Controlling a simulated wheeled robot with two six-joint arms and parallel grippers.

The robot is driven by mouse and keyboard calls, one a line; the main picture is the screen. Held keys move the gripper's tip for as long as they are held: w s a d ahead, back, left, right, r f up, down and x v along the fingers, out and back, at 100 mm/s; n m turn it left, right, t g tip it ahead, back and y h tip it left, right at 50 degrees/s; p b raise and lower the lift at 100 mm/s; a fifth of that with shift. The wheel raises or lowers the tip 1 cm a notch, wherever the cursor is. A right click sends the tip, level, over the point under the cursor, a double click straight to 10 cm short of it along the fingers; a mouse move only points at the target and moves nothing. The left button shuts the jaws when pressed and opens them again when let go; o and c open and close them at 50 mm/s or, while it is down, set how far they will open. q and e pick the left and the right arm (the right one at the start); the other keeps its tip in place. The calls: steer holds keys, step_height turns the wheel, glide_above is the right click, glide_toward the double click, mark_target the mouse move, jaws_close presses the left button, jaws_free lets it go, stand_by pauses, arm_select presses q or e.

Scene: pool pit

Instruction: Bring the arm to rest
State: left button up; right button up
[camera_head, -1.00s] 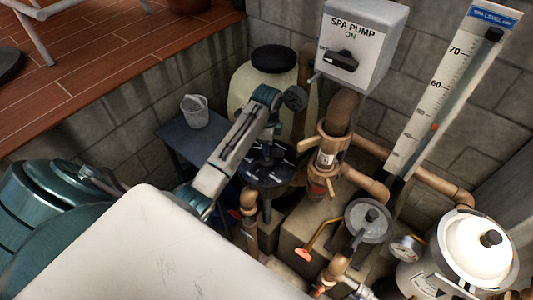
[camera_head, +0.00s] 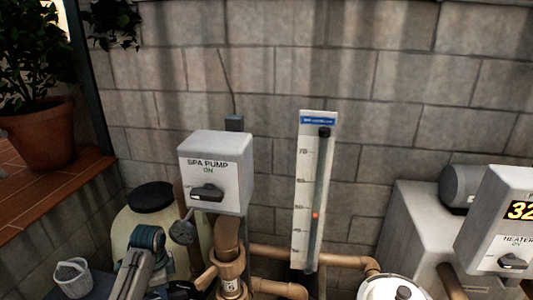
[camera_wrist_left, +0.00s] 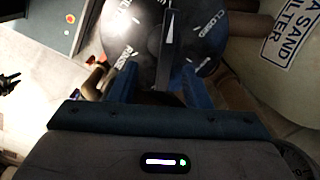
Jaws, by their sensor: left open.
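My left arm (camera_head: 140,262) comes in at the bottom left of the head view, in front of the cream tank; its gripper is largely cut off there. In the left wrist view my left gripper (camera_wrist_left: 158,82) is open, with two blue fingers spread apart. Just beyond the fingers is a dark round valve dial (camera_wrist_left: 140,45) with white lettering, including "CLOSED" and "RINSE". Its black lever (camera_wrist_left: 171,28) lines up with the gap between the fingers. I cannot tell whether they touch. My right gripper is not in view.
A grey SPA PUMP switch box (camera_head: 215,170), a level gauge (camera_head: 313,190), brown pipes (camera_head: 340,261) and a cream tank (camera_head: 150,225) stand around the arm. A white bucket (camera_head: 73,277) is at left. A heater box (camera_head: 500,230) is at right.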

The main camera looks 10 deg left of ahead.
arm_select(q)
steer(key=s+d+f+n, duration=0.1)
steer(key=s, duration=0.2)
steer(key=s+d+f+n, duration=0.1)
steer(key=s+f, duration=0.1)
steer(key=s, duration=0.1)
steer(key=s+d+f+n, duration=0.1)
steer(key=s, duration=0.2)
steer(key=shift+d+f+t, duration=0.15)
steer(key=shift+f+t, duration=0.2)
steer(key=shift+t, duration=0.05)
steer(key=s+d+r+n+t, duration=0.1)
steer(key=s+d+r+n, duration=0.2)
steer(key=s, duration=0.8)
steer(key=s+d+r+n+t, duration=0.15)
steer(key=s+n, duration=0.35)
steer(key=s, duration=0.6)
step_height(320, 180, down, 38)
steer(key=a+n+g+b, duration=0.1)
steer(key=a+b, duration=0.1)
steer(key=b, duration=0.6)
steer(key=s+f+b, duration=0.3)
steer(key=s+f, duration=0.6)
steer(key=f, duration=0.4)
steer(key=s+a+f+g+b, duration=0.1)
steer(key=s+f+b, duration=0.2)
steer(key=s+f, duration=0.7)
step_height(320, 180, down, 3)
steer(key=shift+f+y, duration=0.1)
steer(key=shift+y, duration=0.2)
